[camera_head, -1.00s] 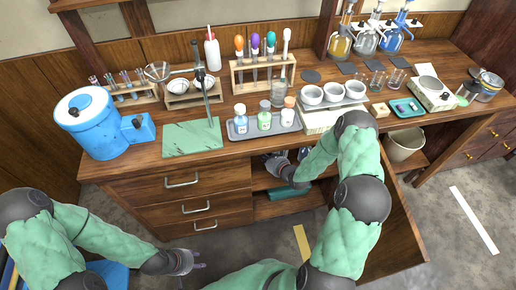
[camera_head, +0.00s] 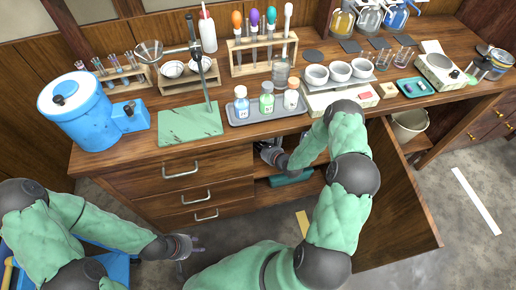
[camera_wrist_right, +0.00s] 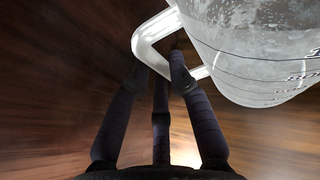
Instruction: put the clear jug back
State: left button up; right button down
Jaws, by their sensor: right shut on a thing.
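The clear jug (camera_wrist_right: 255,50) fills the upper right of the right wrist view. It is transparent with dark marking lines and a pale angular handle (camera_wrist_right: 143,45). My right gripper (camera_wrist_right: 160,80) has its fingers around that handle and is shut on it. In the head view my right gripper (camera_head: 268,152) is inside the open cupboard under the worktop, and the jug there is mostly hidden by my arm and the worktop. My left gripper (camera_head: 186,248) is empty, with its fingers apart, low in front of the drawers.
The open cupboard door (camera_head: 400,205) stands to the right of my right arm. A teal thing (camera_head: 290,178) lies on the cupboard floor. The worktop above holds a bottle tray (camera_head: 240,119), a green mat (camera_head: 190,124), white bowls and racks.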

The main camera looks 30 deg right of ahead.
jog(key=shift+f, duration=0.95)
jog(key=shift+r, duration=0.1)
jog(key=c, duration=1.1)
grip_release()
jog(key=shift+c, duration=0.2)
